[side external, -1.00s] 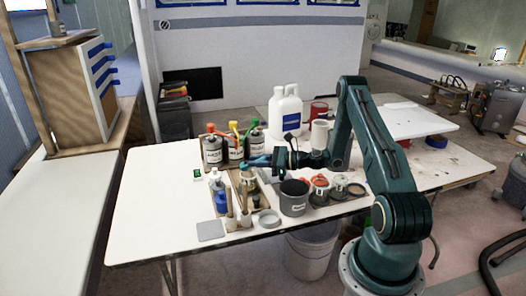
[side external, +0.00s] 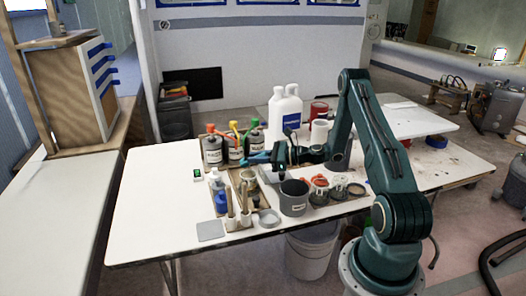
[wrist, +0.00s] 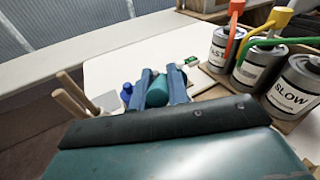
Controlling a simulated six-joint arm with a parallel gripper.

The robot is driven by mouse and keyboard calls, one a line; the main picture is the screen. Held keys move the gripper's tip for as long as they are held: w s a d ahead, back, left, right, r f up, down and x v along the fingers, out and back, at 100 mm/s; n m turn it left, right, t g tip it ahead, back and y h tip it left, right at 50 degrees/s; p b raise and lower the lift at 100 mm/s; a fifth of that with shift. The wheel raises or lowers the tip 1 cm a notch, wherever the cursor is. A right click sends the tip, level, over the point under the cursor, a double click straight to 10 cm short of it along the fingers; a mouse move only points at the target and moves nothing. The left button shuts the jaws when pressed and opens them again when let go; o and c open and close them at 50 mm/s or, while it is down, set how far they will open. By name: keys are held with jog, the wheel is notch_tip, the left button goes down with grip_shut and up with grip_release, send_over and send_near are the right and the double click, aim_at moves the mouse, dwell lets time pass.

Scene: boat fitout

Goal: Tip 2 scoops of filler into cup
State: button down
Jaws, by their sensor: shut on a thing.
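My gripper (wrist: 157,98) has blue fingers shut on a teal rounded piece (wrist: 157,90), seen between them in the wrist view; whether it is a scoop handle I cannot tell. In the side view my gripper (side external: 250,159) is above the table, left of the wrist, near the yellow-topped can. A dark grey tub (side external: 293,199) with a white label stands upright in front of it. Its contents and any filler are not clear. Several small containers with orange and pale tops (side external: 320,188) stand right of the tub. Which one is the cup I cannot tell.
Three labelled cans with orange, yellow and green tops (side external: 212,150) stand at the back left. White jugs (side external: 285,112) stand behind.

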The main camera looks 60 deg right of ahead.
jog(key=shift+g, duration=0.8)
notch_tip(320, 180, up, 10)
jog(key=shift+f, duration=0.1)
jog(key=shift+w+a+f+n+g+h, duration=0.25)
jog(key=shift+w+f+n+g, duration=0.5)
jog(key=shift+g, duration=1.1)
jog(key=shift+w+a+f+n+g+h, duration=0.15)
jog(key=shift+w+f+n+g+h, duration=0.2)
jog(key=shift+f+n+g, duration=1.05)
jog(key=shift+w+a+f+n+g+h, duration=0.2)
jog(key=shift+w+f+n+g, duration=0.3)
jog(key=shift+g, duration=1.75)
jog(key=shift+w+r, duration=0.1)
jog(key=shift+r, duration=0.1)
jog(key=s+d+f+m+t+h, duration=0.1)
jog(key=d+f+m+h, duration=0.2)
jog(key=d+m, duration=0.6)
jog(key=d, duration=0.5)
jog(key=shift+s+d+t, duration=0.2)
jog(key=shift+s+t, duration=0.05)
jog(key=shift+t, duration=0.05)
jog(key=shift+f, duration=0.2)
